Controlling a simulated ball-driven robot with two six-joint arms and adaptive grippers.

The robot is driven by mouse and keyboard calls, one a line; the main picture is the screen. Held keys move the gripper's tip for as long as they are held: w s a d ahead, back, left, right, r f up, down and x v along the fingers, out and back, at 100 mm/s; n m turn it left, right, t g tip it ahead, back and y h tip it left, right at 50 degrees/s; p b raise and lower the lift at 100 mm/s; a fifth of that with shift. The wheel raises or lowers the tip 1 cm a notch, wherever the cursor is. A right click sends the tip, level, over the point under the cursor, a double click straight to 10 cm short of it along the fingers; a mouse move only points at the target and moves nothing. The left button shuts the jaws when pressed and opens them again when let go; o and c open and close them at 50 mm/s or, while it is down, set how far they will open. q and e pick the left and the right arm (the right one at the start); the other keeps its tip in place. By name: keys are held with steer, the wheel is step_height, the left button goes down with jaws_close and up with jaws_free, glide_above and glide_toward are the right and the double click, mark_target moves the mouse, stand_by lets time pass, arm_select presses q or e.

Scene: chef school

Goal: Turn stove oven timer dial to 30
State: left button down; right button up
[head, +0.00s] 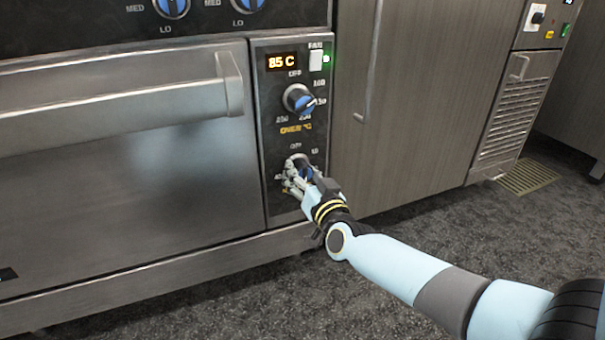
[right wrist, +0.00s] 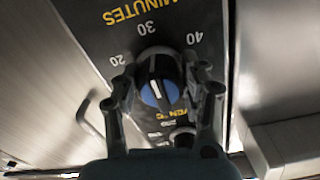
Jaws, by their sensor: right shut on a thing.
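The timer dial (head: 306,173) is the lower of two knobs on the dark oven control panel (head: 291,221). In the right wrist view the timer dial (right wrist: 158,92) has a blue face with a white line. The line runs roughly toward the 30 mark, which sits above the dial under the yellow MINUTES label. The 20 and 40 marks show on either side. My right gripper (head: 297,177) is shut on the dial, with one finger on each side; these fingers also show in the wrist view (right wrist: 159,92). My left gripper is out of view.
The oven temperature knob (head: 299,99) is above the timer, below a display (head: 282,62) reading 85 C and a switch with a green light (head: 326,59). The oven door handle (head: 120,105) juts out to the left. Open floor (head: 270,300) lies in front.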

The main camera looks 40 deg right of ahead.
steer(key=o, duration=1.2)
steer(key=v, duration=1.2)
